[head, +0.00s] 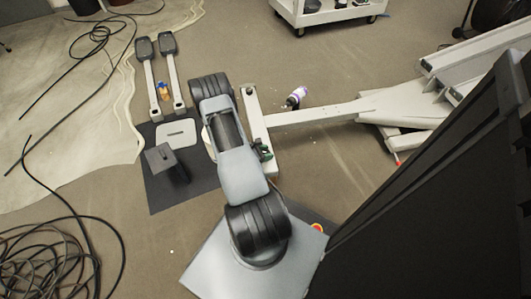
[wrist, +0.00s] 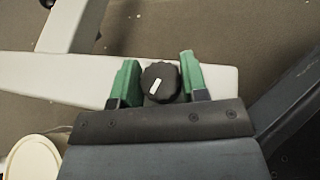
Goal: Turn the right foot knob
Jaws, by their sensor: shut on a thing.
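A black ridged foot knob (wrist: 160,82) with a white mark sits on the white foot bar (wrist: 60,75) in the wrist view. My gripper (wrist: 160,78) has its two green fingers on either side of the knob and is shut on it. The knob's white mark is tilted, its upper end leaning right. In the head view my gripper (head: 262,150) is at the near end of the white foot bar (head: 252,115). I cannot make out the held knob there. Another dark knob (head: 249,91) shows at the bar's far end.
A white rail (head: 315,113) runs right from the foot bar to the machine's frame. A purple and white bottle (head: 297,96) is near the rail. Cables (head: 50,255) cover the floor lower left.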

